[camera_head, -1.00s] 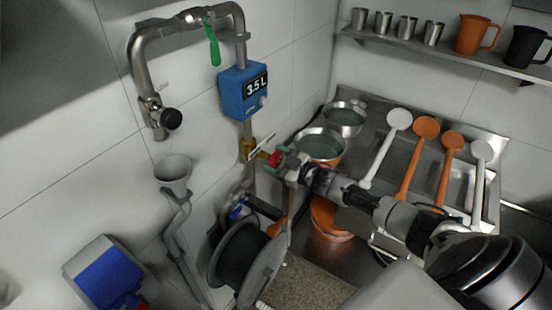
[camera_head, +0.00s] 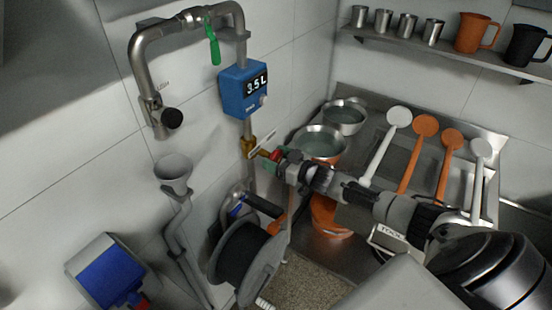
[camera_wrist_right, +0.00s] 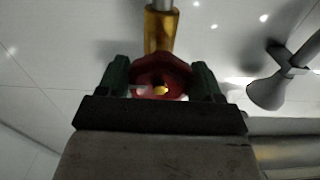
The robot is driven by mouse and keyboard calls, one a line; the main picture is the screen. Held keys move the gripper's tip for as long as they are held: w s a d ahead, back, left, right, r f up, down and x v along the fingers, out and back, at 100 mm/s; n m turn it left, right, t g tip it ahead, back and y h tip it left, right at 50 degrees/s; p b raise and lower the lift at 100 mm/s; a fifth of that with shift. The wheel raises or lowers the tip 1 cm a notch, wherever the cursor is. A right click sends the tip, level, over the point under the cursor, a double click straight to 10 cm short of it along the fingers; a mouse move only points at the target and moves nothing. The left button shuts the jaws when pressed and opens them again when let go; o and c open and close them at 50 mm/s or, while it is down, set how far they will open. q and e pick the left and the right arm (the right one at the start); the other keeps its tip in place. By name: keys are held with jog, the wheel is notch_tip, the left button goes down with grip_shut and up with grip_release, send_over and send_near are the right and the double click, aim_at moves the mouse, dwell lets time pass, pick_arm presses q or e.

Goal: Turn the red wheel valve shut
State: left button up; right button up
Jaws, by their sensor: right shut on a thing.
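The red wheel valve (camera_head: 276,155) sits on a brass fitting (camera_head: 249,146) on the pipe below the blue meter. In the right wrist view the red wheel (camera_wrist_right: 160,77) lies between the two green fingers, with the brass fitting (camera_wrist_right: 159,30) behind it. My right gripper (camera_head: 271,160) is shut on the wheel, and it also shows in the right wrist view (camera_wrist_right: 161,82). Part of the wheel's rim is hidden by the fingers and gripper body. My left gripper is not in view.
The blue meter (camera_head: 243,89) reading 3.5 L hangs above the valve. A hose reel (camera_head: 236,256) stands below it. A grey funnel (camera_head: 173,173) is at left.

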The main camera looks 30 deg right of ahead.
jog(key=o, duration=0.9)
jog(key=shift+o, duration=0.2)
jog(key=shift+s, duration=0.1)
jog(key=b+v, duration=0.2)
jog(key=v, duration=0.8)
jog(key=shift+s+d, duration=0.2)
jog(key=shift+s, duration=0.1)
jog(key=shift+f, duration=0.1)
